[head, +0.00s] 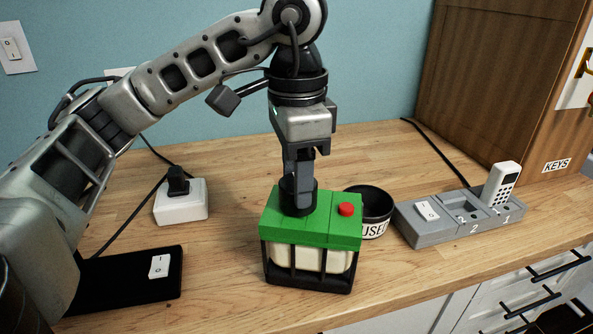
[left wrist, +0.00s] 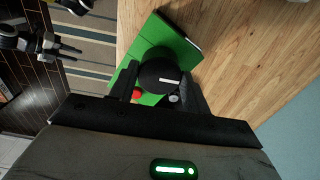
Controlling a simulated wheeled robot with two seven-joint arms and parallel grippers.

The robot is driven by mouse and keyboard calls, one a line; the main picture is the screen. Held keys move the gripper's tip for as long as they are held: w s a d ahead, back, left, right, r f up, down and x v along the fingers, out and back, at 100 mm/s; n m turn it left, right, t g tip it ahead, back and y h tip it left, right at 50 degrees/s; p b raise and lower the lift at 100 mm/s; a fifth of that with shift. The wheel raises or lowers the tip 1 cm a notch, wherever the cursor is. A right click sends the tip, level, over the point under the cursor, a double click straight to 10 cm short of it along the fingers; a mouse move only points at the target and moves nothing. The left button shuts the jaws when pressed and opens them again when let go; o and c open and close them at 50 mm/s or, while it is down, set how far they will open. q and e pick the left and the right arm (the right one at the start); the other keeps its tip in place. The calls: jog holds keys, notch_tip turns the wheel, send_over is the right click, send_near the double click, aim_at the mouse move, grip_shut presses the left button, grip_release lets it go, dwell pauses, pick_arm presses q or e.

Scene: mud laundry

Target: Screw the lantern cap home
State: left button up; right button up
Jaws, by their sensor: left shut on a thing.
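The lantern (head: 312,240) stands upright on the wooden counter, with a green top, a cream body in a dark frame and a red button (head: 346,209). Its round black cap (head: 297,208) sits on the left part of the green top. My left gripper (head: 299,182) points straight down and is shut on the cap. In the left wrist view the cap (left wrist: 160,76) shows a short white mark, with a finger on each side. The cap's thread is hidden. Grey and black arm parts, seemingly my right gripper (left wrist: 50,45), show small at that view's upper left.
A black bowl (head: 375,203) labelled "USED" stands close behind the lantern's right side. A grey numbered holder (head: 445,224) with a white handset (head: 500,185) is farther right. A white socket box (head: 181,205) and a black pad (head: 120,280) lie left. The counter's front edge is near.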

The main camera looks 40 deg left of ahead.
pick_arm(q)
jog(key=m, duration=0.3)
jog(key=o, duration=0.9)
jog(key=shift+c, duration=0.2)
jog(key=c, duration=0.4)
